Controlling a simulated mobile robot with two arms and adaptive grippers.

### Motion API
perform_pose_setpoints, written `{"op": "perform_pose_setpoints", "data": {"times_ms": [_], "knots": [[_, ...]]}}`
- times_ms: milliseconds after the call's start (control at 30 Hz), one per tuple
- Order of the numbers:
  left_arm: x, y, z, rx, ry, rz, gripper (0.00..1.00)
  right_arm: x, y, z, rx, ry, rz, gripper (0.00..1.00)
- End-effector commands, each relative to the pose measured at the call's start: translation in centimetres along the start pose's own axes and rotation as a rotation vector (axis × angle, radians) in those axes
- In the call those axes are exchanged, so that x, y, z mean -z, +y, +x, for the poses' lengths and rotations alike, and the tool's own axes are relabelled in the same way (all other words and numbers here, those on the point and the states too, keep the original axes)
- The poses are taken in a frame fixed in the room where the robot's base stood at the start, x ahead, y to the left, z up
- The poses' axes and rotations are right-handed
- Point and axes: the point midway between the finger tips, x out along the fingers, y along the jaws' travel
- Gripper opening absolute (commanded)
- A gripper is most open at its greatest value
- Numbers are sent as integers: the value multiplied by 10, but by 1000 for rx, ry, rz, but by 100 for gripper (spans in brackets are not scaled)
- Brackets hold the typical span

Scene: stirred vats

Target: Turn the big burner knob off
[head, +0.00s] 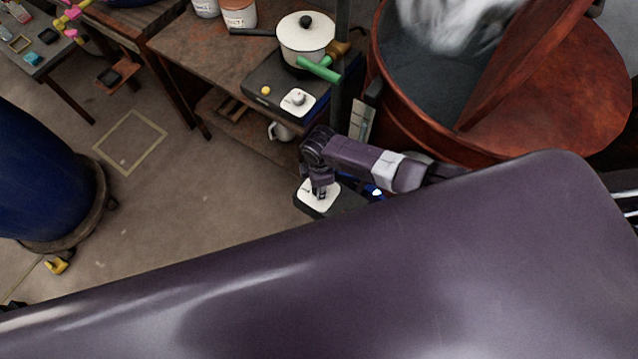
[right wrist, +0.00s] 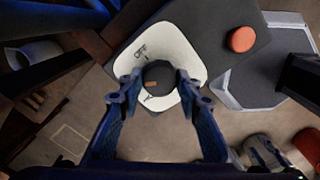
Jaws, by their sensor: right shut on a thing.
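The big burner knob (right wrist: 160,72) is a dark round knob with a small orange-brown mark, on a white plate (right wrist: 184,45) printed with OFF at its upper left. In the right wrist view the mark sits on the knob's lower left side, not lined up with OFF. My right gripper (right wrist: 158,88) is shut on the knob, one finger on each side. In the head view my right gripper (head: 321,188) stands over the white plate (head: 308,197) and hides the knob. My left gripper is not in view.
A red-orange round button (right wrist: 241,39) is near the plate.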

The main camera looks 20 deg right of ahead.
Motion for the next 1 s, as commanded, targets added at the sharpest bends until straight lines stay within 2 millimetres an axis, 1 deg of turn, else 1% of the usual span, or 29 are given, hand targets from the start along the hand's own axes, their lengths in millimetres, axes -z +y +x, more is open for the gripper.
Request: {"op": "perform_pose_setpoints", "data": {"times_ms": [33, 600, 800, 1000], "knots": [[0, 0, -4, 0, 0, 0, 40, 1, -1, -1, 2, -1, 44, 8], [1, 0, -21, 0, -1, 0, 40, 1, -1, -1, 2, -21, 585, 8], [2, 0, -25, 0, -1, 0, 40, 2, 0, -1, 2, -27, 757, 8], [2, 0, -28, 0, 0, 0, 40, 1, 0, 0, 2, -33, 893, 8]]}}
